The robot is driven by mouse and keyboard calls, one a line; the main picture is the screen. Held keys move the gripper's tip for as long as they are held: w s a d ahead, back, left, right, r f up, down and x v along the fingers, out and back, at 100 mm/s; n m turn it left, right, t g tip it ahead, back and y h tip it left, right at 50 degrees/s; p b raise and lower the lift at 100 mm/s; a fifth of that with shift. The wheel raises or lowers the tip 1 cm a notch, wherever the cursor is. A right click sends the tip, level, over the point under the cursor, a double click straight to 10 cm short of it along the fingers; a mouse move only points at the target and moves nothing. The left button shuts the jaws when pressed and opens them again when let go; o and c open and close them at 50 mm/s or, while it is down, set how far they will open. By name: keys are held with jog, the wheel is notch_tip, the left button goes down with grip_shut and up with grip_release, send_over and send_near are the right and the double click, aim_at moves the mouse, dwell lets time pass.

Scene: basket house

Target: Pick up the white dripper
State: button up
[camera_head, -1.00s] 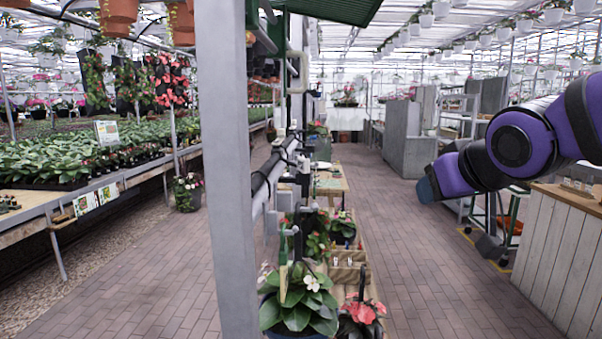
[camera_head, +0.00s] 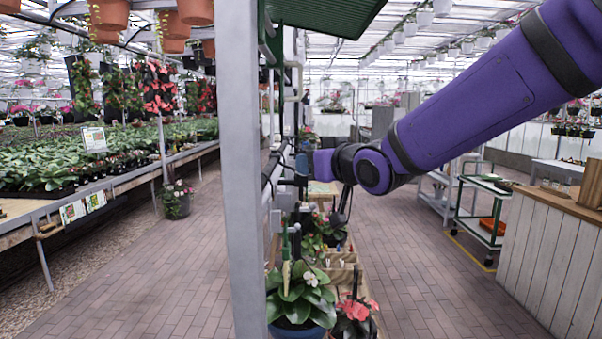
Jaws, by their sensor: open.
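My gripper (camera_head: 339,217) hangs down below the wrist at the end of my purple arm, above the narrow plant bench. It is small and dark here; its jaws are open, and I see nothing held in them. I cannot pick out the white dripper for certain. A wooden box (camera_head: 342,281) with compartments stands on the bench below my gripper, with a few small pale pieces in it, too small to identify. My gripper is above and apart from the box.
A grey post (camera_head: 244,180) stands close on the left. A potted plant with white flowers (camera_head: 300,295) and a red-flowered plant (camera_head: 354,312) stand in front of the box. A green cart (camera_head: 482,205) and a wooden counter (camera_head: 550,255) are right. The brick aisle (camera_head: 420,270) is clear.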

jog(key=shift+x, duration=2.8)
jog(key=shift+d+f, duration=0.1)
grip_shut()
